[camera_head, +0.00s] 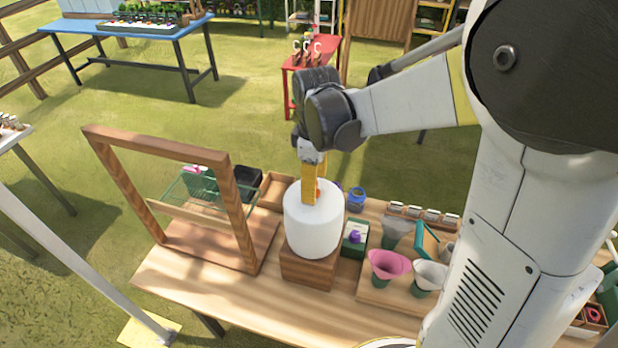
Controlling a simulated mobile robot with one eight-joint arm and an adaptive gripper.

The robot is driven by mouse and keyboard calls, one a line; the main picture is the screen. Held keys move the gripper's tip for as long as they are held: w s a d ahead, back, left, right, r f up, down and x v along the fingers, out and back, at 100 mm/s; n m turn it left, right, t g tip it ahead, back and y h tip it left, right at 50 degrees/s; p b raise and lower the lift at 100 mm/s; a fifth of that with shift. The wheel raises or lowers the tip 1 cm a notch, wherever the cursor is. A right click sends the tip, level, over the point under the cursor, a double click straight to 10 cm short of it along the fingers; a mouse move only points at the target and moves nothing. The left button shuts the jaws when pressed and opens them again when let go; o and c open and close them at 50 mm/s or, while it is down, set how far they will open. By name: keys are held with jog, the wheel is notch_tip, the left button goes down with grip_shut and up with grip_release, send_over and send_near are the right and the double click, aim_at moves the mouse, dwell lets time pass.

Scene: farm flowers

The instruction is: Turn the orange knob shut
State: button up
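A white cylinder (312,229) stands upright on a wooden block (309,267) near the middle of the wooden table (245,297). My gripper (313,192) points down at the top of the cylinder, its yellow part reaching the cylinder's upper face. A small bit of orange (319,188) shows right beside the gripper's lower end; it may be the orange knob, mostly hidden behind the gripper. I cannot tell whether the fingers are open or shut, or whether they touch the knob.
A wooden frame (238,210) stands left of the cylinder. A green box with a purple top (354,238), a blue jar (357,200), a pink funnel (388,264) and a white funnel (430,276) stand to the right. The table's front left is clear.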

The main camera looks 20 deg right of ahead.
jog(key=shift+f, duration=0.45)
jog(key=c, duration=1.2)
